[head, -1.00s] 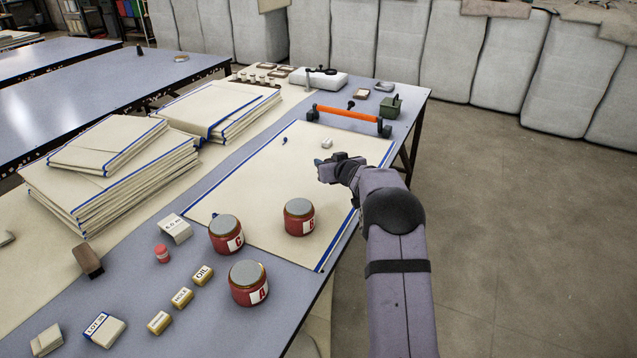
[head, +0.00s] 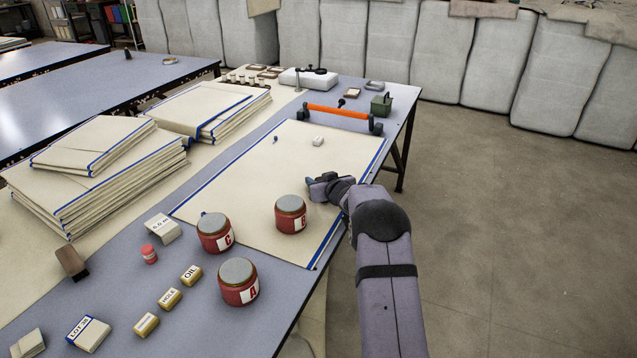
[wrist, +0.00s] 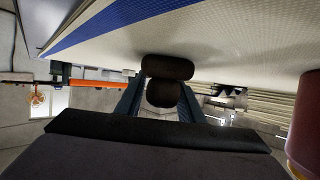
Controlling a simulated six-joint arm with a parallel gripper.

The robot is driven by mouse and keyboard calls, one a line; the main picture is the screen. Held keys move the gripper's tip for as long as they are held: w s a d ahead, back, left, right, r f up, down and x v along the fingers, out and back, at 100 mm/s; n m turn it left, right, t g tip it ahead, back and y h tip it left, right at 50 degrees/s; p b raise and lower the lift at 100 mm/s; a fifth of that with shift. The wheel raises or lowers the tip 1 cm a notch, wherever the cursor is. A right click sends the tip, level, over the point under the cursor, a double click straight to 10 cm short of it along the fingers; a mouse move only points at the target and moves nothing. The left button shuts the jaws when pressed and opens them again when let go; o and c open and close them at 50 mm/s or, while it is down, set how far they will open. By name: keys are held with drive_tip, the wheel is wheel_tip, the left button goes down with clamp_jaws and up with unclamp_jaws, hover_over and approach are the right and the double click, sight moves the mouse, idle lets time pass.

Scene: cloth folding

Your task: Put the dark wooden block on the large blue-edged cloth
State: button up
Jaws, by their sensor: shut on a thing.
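The dark wooden block (head: 70,262) lies on the table at the left in the head view, far from my gripper. The large blue-edged cloth (head: 255,205) lies flat along the right side of the table. My gripper (head: 318,187) is low over its right part, beyond the red jar B. In the wrist view my gripper (wrist: 168,82) is closed, with dark rounded shapes at its tips. What it holds cannot be made out. The cloth (wrist: 225,35) fills the upper part there, with its blue edge at upper left.
Red jars B (head: 290,214) and C (head: 215,232) stand on the cloth; jar A (head: 238,282) is in front. Folded cloth stacks (head: 95,185) are at left.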

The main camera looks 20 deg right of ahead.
drive_tip(key=o, duration=1.2)
drive_tip(key=shift+f, duration=0.1)
drive_tip(key=shift+o, duration=0.2)
drive_tip(key=shift+v, duration=6.05)
drive_tip(key=shift+a+r, duration=0.1)
drive_tip(key=shift+r, duration=0.15)
